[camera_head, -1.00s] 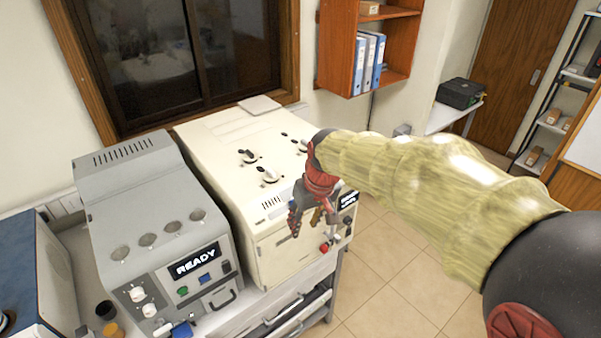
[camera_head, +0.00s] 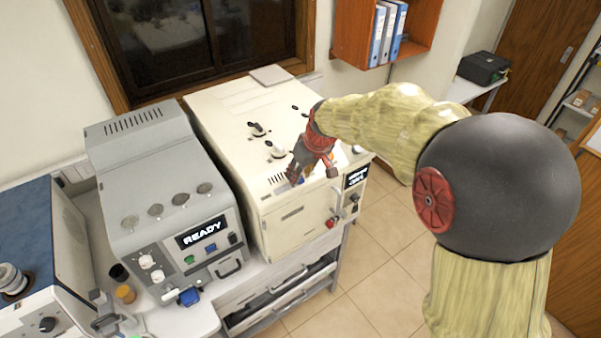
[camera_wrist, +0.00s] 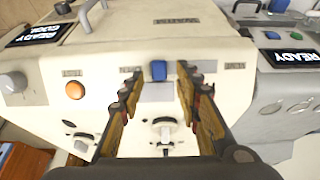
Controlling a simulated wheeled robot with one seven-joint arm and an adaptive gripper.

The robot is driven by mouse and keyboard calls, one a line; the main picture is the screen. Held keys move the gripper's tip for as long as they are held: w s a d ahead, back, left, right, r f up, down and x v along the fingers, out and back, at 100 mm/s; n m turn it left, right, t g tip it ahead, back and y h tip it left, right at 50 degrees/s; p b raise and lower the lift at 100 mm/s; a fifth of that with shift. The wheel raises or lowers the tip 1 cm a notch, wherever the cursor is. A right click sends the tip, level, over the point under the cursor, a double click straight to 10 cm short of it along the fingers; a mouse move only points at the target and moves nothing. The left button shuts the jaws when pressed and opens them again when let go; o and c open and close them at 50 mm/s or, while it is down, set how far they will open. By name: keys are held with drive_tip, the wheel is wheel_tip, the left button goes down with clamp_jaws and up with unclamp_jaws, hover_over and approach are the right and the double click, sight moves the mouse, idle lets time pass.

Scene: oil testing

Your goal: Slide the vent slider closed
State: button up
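In the wrist view my gripper (camera_wrist: 157,82) is open, with one finger on each side of the knob and a gap showing on both sides. I cannot tell the depth between fingertips and panel. In the head view my gripper (camera_head: 298,172) points down at the panel's front edge, and a bit of blue shows beside its fingers.
An orange button (camera_wrist: 75,90), a grey knob (camera_wrist: 13,82) and a toggle-like switch (camera_wrist: 164,130) lie near the fingers. A grey machine reading READY (camera_head: 202,232) stands close on the left.

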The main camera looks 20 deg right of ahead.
drive_tip(key=shift+w+f, duration=0.2)
drive_tip(key=shift+f, duration=0.1)
drive_tip(key=shift+s, duration=0.1)
drive_tip(key=shift+c, duration=0.4)
drive_tip(key=c, duration=0.7)
clamp_jaws()
